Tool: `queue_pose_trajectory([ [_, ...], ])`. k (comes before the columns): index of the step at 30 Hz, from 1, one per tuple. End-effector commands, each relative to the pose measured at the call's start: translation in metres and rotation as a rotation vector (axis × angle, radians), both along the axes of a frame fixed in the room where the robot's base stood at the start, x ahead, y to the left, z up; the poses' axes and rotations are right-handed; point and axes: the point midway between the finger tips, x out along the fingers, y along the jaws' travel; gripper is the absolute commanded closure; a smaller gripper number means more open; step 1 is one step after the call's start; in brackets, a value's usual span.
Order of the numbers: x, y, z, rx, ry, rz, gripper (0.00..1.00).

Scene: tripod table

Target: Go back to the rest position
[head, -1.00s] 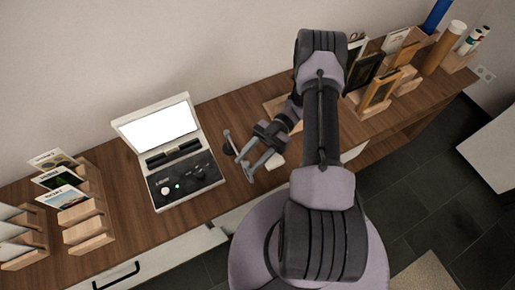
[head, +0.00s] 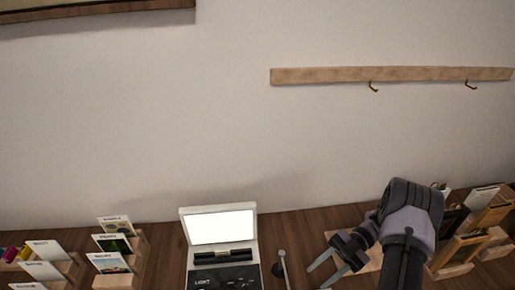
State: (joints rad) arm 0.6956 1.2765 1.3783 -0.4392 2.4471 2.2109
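My gripper (head: 322,275) is at the lower right of the head view, above the wooden table (head: 310,222). Its two fingers are spread apart, with nothing visible between them. My arm rises to its right and runs out of the bottom of the view.
A light box (head: 219,228) with a lit white screen stands left of my gripper. Wooden card racks (head: 135,262) are at the far left, and framed items (head: 461,248) at the right. A hook rail (head: 390,74) is on the bare wall (head: 200,120).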

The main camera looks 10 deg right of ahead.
Motion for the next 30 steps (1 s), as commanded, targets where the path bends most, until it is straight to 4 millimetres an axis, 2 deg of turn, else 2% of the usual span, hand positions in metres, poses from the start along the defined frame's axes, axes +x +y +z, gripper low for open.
queue_pose_trajectory([
  [3,0.007,0.019,0.055,-0.011,-0.559,0.264,0.61],
  [6,0.001,0.045,0.099,0.048,-1.087,0.6,0.61],
  [8,-0.007,0.061,0.12,0.109,-1.376,0.834,0.61],
  [9,-0.013,0.073,0.132,0.16,-1.558,1.003,0.61],
  [11,-0.023,0.089,0.146,0.253,-1.805,1.281,0.61],
  [12,-0.031,0.099,0.154,0.322,-1.95,1.481,0.61],
  [14,-0.043,0.113,0.163,0.438,-2.126,1.802,0.61],
  [15,-0.051,0.122,0.168,0.516,-2.208,2.02,0.61],
  [16,-0.056,0.127,0.17,-0.556,2.187,-2.122,0.61],
  [18,-0.066,0.137,0.174,-0.559,1.84,-2.041,0.61],
  [22,-0.076,0.147,0.179,-0.545,1.431,-1.943,0.61],
  [25,-0.079,0.149,0.18,-0.54,1.311,-1.916,0.61],
  [30,-0.079,0.149,0.181,-0.54,1.297,-1.914,0.61],
])
